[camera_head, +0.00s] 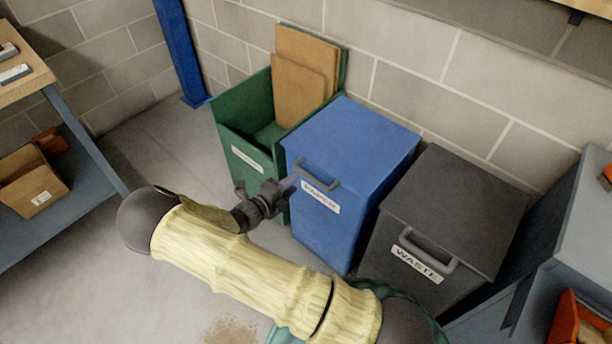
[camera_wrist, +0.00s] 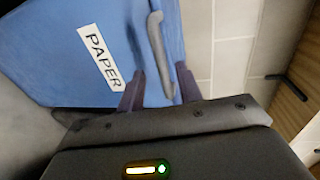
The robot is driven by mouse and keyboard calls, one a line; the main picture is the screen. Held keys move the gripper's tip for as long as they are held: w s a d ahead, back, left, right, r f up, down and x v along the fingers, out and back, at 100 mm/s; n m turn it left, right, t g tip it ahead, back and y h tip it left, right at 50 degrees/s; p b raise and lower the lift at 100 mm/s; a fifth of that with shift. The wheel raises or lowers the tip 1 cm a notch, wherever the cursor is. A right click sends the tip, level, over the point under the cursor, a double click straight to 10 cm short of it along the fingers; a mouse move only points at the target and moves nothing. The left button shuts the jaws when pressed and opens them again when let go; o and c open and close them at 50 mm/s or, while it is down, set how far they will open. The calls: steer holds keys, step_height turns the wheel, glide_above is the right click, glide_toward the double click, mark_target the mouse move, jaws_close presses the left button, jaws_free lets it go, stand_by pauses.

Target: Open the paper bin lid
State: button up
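The blue paper bin (camera_head: 325,230) stands between a green bin and a dark waste bin, with a white PAPER label on its front. Its lid (camera_head: 360,135) is down. A grey bar handle (camera_head: 318,178) sits at the front edge, and it also shows in the wrist view (camera_wrist: 157,45). My gripper (camera_head: 292,183) is at the left end of this handle. In the wrist view my gripper (camera_wrist: 160,85) has its two fingers apart, with the handle's near end between them. I cannot tell whether either finger touches it.
The green bin (camera_head: 238,135) at the left is open and holds cardboard (camera_head: 300,85). The dark waste bin (camera_head: 450,215) is close on the right. A block wall (camera_head: 410,50) is behind the bins. A workbench (camera_head: 75,130) stands at the left, with clear floor (camera_head: 165,150) before it.

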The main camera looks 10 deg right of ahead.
mark_target(304, 176)
steer(key=x, duration=0.7)
steer(key=shift+w+d+b, duration=0.1)
steer(key=shift+d+b, duration=0.1)
steer(key=shift+b, duration=0.15)
jaws_close()
